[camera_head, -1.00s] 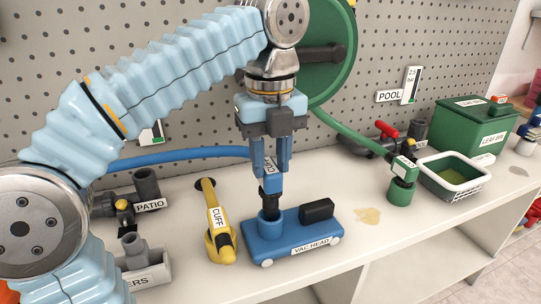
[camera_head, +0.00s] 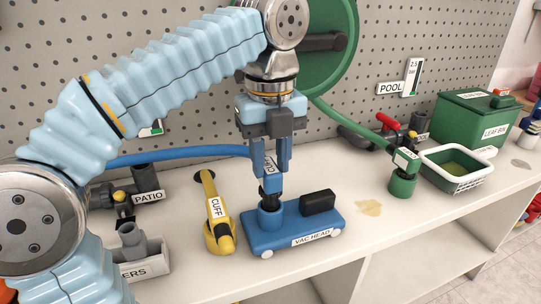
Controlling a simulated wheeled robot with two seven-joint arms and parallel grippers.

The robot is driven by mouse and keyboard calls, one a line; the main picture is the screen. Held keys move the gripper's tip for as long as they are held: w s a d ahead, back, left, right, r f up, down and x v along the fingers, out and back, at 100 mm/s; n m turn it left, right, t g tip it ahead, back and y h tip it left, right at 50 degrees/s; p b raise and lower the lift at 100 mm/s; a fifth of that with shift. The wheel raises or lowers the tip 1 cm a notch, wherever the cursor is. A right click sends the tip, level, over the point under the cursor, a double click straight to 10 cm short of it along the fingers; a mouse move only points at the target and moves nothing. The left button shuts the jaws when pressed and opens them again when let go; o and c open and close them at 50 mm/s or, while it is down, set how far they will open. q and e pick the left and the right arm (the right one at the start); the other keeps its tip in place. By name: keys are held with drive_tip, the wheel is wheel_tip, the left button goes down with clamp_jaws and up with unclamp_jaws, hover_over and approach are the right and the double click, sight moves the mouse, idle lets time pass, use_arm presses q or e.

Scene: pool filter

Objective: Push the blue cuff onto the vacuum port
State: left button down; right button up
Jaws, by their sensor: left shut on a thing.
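The blue cuff (camera_head: 271,179) is held upright between the fingers of my left gripper (camera_head: 271,168), which points straight down. The blue hose (camera_head: 180,155) comes to it from the left. The blue vac head (camera_head: 298,228) stands on the bench with a black block and white wheels. Its round blue socket (camera_head: 269,215) is directly below the cuff, with a dark piece between the cuff and the socket. I cannot tell how deep that piece sits. No port is labelled as the vacuum port. My right gripper is not in view.
A yellow cuff (camera_head: 218,235) lies just left of the vac head. The patio valve (camera_head: 137,198) and a grey labelled box (camera_head: 145,262) are further left. A green cuff (camera_head: 402,182), white basket (camera_head: 457,172) and green leaf bin (camera_head: 475,120) stand right. Bench between is mostly clear.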

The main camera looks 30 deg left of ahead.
use_arm(q)
drive_tip(key=shift+f+b, duration=0.8)
drive_tip(key=shift+f, duration=0.45)
drive_tip(key=c, duration=0.7)
unclamp_jaws()
wheel_tip(320, 180, up, 4)
drive_tip(key=p, duration=0.4)
drive_tip(key=shift+r, duration=0.55)
drive_tip(key=shift+f, duration=0.1)
